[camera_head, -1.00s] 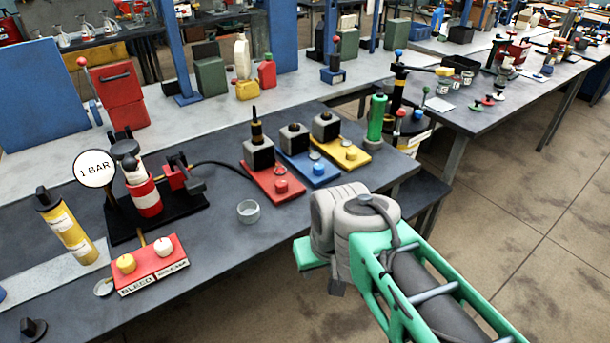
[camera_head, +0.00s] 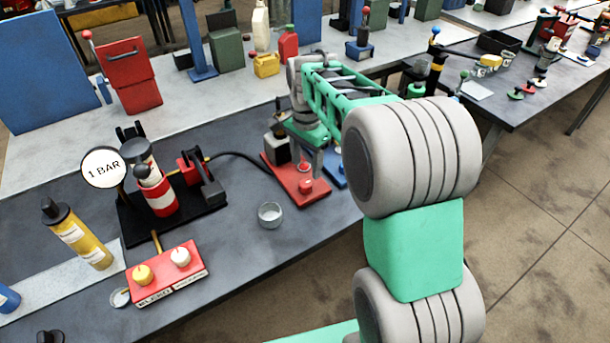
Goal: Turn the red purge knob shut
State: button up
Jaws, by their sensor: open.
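The red purge knob (camera_head: 305,186) sits at the front end of the red base plate (camera_head: 284,180), right of the small glass dish. The fingers appear apart from the knob, though the exact gap is hard to tell.
My arm hides most of the blue plate (camera_head: 335,166) and all of the yellow one to the right. A glass dish (camera_head: 270,214) stands left of the red plate. A red bleed box (camera_head: 168,274) and pump stand (camera_head: 199,206) are further left.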

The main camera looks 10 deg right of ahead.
aim_at(305, 183)
jog(key=shift+w+f, duration=0.3)
notch_tip(305, 183, down, 7)
jog(key=shift+f+p, duration=0.2)
jog(key=shift+p, duration=0.25)
jog(key=shift+c, duration=0.3)
grip_shut()
